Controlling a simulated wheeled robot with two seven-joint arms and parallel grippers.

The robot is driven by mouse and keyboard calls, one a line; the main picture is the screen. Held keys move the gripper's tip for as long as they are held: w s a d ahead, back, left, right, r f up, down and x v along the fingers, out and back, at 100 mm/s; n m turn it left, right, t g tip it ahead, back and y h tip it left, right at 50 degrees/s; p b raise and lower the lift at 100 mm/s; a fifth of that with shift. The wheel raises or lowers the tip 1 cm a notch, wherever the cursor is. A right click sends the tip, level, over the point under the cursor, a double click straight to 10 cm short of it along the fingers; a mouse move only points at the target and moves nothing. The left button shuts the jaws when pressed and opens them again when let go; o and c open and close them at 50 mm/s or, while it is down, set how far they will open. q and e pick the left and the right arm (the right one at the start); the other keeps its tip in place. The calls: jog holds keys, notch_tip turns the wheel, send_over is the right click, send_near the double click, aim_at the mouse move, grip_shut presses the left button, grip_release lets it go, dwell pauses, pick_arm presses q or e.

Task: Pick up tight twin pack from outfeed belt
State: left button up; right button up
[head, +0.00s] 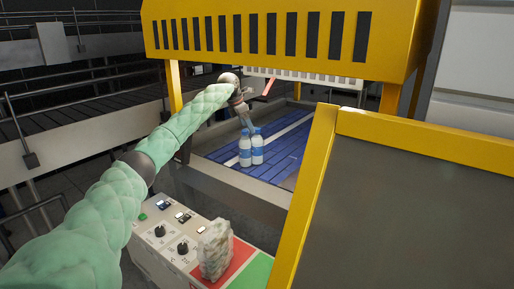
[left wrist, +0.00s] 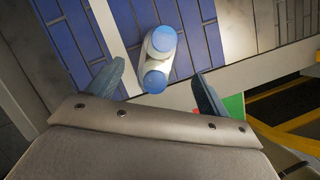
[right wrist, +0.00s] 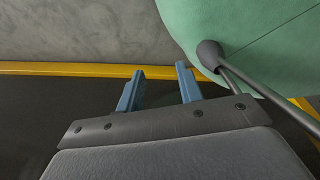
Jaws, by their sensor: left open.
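The twin pack (head: 251,150) is two white bottles with blue caps and blue labels, standing upright side by side near the front edge of the blue outfeed belt (head: 285,153). My left gripper (head: 248,124) is just above the pack. In the left wrist view the pack (left wrist: 158,60) lies ahead, between the lines of the two open blue-grey fingers (left wrist: 160,92), with a gap on either side. Whether the fingertips are level with the caps is unclear. My right gripper (right wrist: 160,88) shows in its wrist view with its fingers apart and nothing between them.
A yellow machine guard (head: 270,40) with dark slots hangs over the belt. A yellow-framed dark panel (head: 400,215) fills the right foreground. A control box (head: 165,235) with knobs, red and green patches, and a crumpled wrapped lump (head: 215,250) stands in front.

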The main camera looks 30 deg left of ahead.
aim_at(253, 136)
pick_arm(q)
jog(key=shift+b+x, duration=0.4)
jog(key=shift+x, duration=0.55)
jog(key=b+x, duration=0.1)
jog(key=x, duration=0.4)
jog(key=shift+w, duration=0.15)
jog(key=shift+a+f, duration=0.1)
jog(key=shift+f, duration=0.05)
jog(key=c, duration=1.2)
grip_shut()
pick_arm(e)
jog(key=w, duration=0.3)
jog(key=w+a, duration=0.1)
jog(key=w, duration=0.1)
jog(key=shift+r, duration=0.3)
